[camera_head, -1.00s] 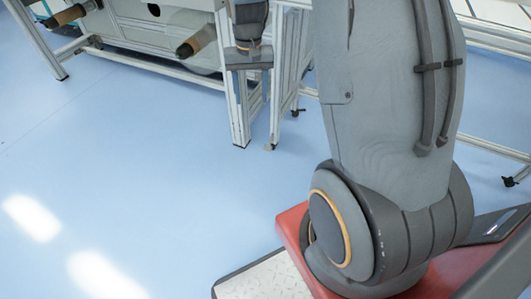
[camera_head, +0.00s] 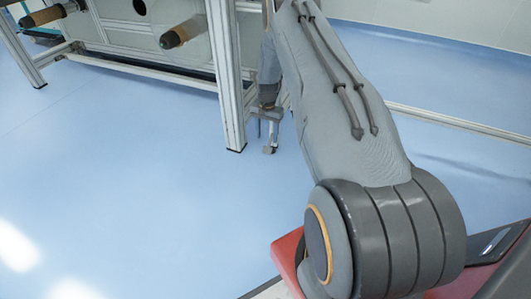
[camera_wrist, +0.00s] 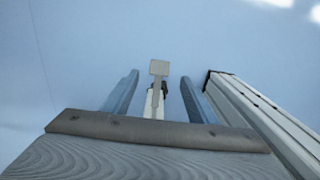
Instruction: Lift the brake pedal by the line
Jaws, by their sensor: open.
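The brake pedal (camera_wrist: 159,67) shows in the wrist view as a small pale square plate on a narrow stem. It lies between the two blue-grey fingers of my gripper (camera_wrist: 160,78), apart from both as far as I can see. My gripper is open, with a gap on each side of the stem. In the head view my gripper (camera_head: 267,119) points down beside an aluminium post, and the pedal (camera_head: 269,150) shows just below it near the floor. Whether the fingertips reach past the plate is hard to tell.
An aluminium frame post (camera_head: 226,80) stands close to the left of my gripper in the head view; it is on the right in the wrist view (camera_wrist: 260,115). Rollers with brown cores (camera_head: 182,34) stick out at upper left. The blue floor (camera_head: 120,190) in front is clear.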

